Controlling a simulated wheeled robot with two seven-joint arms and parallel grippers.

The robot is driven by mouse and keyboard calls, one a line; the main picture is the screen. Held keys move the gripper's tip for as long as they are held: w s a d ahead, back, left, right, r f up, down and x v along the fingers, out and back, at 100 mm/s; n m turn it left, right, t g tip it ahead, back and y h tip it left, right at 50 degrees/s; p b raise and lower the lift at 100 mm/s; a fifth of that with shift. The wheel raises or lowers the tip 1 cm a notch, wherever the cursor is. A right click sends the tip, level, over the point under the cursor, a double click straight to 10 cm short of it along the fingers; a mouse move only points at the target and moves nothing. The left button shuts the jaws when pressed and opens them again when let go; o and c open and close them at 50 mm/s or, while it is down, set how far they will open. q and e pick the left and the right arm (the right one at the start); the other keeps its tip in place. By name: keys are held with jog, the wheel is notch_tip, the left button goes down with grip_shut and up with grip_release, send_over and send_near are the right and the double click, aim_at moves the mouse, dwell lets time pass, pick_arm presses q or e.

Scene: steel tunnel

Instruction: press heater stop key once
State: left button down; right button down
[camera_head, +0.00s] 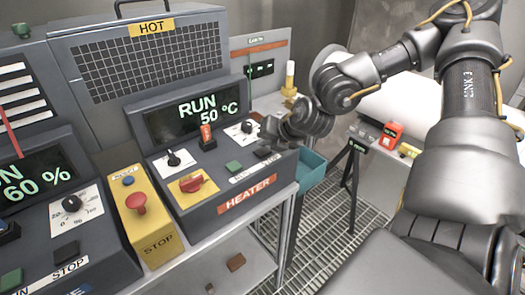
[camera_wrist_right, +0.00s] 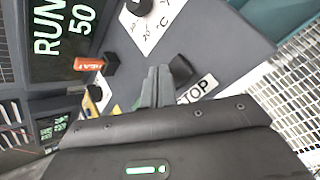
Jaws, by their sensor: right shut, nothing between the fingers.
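The heater panel (camera_head: 240,195) carries an orange HEATER label and a display (camera_head: 195,110) reading RUN 50 °C. Its dark stop key (camera_head: 262,153) sits at the right end of the RUN/STOP strip, and a green key (camera_head: 234,166) sits to its left. In the right wrist view the stop key (camera_wrist_right: 181,69) is beside the STOP lettering (camera_wrist_right: 198,90). My right gripper (camera_head: 271,130) is shut and empty, close over the panel's right end. Its fingertips (camera_wrist_right: 158,72) appear just beside the stop key; I cannot tell whether they touch it. My left gripper is not in view.
A red knob (camera_head: 191,183), a black knob (camera_head: 174,159) and an orange-topped switch (camera_head: 207,138) stand on the heater panel. A yellow box with a red STOP button (camera_head: 136,202) is to the left. A teal bin (camera_head: 311,170) hangs at the right.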

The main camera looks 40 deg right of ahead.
aim_at(265, 153)
jog(key=shift+f, duration=0.15)
dwell(0.7)
jog(key=shift+f+b, duration=0.3)
jog(key=shift+b, duration=0.4)
jog(key=shift+f+b, duration=0.5)
jog(key=shift+b, duration=0.2)
dwell(0.4)
jog(key=shift+r, duration=0.1)
jog(key=shift+r+p, duration=0.5)
jog(key=shift+r, duration=0.35)
jog(key=shift+r+p, duration=1.5)
jog(key=shift+r, duration=1)
